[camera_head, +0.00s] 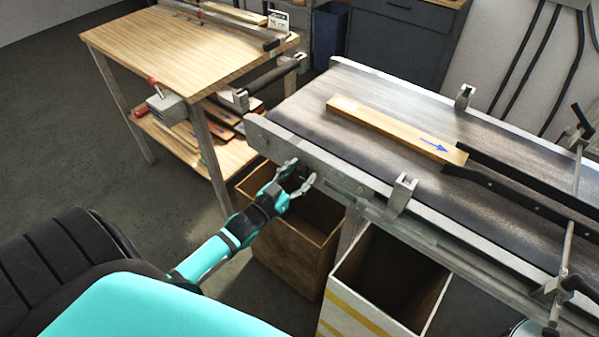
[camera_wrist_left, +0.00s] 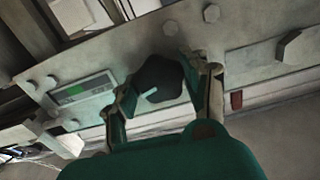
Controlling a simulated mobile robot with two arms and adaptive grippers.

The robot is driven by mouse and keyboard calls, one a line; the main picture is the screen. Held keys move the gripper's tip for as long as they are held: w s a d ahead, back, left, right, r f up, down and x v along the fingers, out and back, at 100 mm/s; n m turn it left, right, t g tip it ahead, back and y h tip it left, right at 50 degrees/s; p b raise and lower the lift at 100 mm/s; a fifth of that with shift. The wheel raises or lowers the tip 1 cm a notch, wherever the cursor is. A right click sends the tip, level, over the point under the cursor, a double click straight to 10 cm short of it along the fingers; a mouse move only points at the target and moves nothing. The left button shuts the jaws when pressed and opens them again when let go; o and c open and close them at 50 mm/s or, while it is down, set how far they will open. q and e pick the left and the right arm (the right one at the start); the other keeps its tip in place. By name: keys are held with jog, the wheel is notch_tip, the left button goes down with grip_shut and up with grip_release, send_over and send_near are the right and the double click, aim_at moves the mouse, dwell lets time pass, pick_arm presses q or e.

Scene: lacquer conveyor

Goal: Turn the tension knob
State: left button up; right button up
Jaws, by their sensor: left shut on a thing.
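The tension knob is a black, lobed knob with a pale pointer line (camera_wrist_left: 160,76), mounted on the conveyor's metal side rail. My left gripper (camera_head: 300,172) reaches up to the near end of this rail in the head view. In the left wrist view its two fingers (camera_wrist_left: 165,84) stand on either side of the knob, shut on it. In the head view the knob is mostly hidden by the fingers. A small plate with a green mark (camera_wrist_left: 82,90) sits left of the knob in the wrist view.
The conveyor belt (camera_head: 390,95) carries a wooden board with a blue arrow (camera_head: 395,128). Under the rail stand a brown wooden bin (camera_head: 290,245) and a white bin with yellow stripes (camera_head: 365,318). A wooden workbench (camera_head: 180,45) is at the upper left. Open floor (camera_head: 70,130) lies left.

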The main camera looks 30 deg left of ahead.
pick_arm(q)
jog(key=shift+m+p, duration=0.3)
jog(key=shift+m, duration=1.6)
jog(key=o, duration=1.2)
jog(key=shift+c, duration=0.2)
jog(key=s, duration=1.2)
jog(key=shift+a, duration=0.45)
jog(key=shift+f, duration=0.1)
